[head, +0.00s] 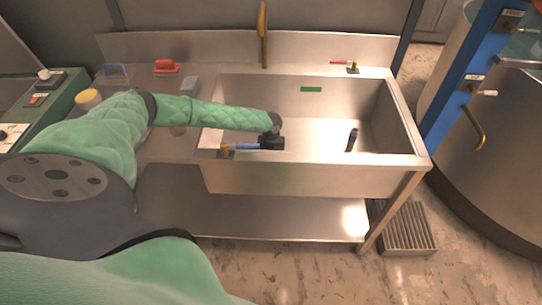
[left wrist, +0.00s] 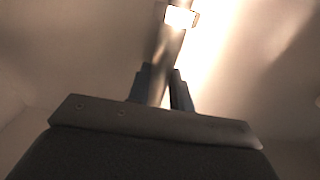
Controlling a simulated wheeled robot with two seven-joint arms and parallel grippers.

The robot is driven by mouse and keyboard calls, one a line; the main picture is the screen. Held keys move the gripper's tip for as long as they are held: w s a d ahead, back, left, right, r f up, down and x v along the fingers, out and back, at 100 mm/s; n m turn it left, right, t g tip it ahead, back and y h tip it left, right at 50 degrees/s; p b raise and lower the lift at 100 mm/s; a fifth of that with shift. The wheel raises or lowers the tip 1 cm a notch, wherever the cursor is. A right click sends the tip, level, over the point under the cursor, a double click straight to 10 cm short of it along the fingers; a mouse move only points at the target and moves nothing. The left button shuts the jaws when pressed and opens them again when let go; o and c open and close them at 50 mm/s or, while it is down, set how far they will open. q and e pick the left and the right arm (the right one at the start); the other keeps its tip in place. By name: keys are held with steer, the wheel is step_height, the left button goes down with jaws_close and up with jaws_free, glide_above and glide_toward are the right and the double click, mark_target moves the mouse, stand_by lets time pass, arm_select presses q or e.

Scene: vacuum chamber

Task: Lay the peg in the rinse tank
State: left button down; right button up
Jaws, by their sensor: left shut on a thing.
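The rinse tank (head: 300,179) is the steel basin in the middle of the head view. My left arm reaches in from the left, with its dark wrist and gripper (head: 272,142) above the tank's left front part. In the left wrist view, my left gripper (left wrist: 161,76) is shut on the peg (left wrist: 168,45), a grey rod with a bright white patch near its far end. The peg points away from the fingers, towards a pale blurred surface. I cannot tell whether it touches that surface. In the head view the held peg and fingertips are hidden. My right gripper is not in view.
A dark cylinder (head: 351,140) stands in the tank's right part. A green strip (head: 311,89) is on the back wall. A brass spout (head: 263,35) rises behind.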

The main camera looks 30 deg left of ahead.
arm_select(q)
steer(key=shift+f, duration=0.45)
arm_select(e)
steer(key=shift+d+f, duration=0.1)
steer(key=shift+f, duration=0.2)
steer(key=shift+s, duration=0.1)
arm_select(q)
steer(key=c, duration=1.7)
jaws_free()
steer(key=o, duration=0.4)
steer(key=shift+o, duration=0.2)
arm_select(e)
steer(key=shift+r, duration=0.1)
arm_select(q)
steer(key=shift+r, duration=0.1)
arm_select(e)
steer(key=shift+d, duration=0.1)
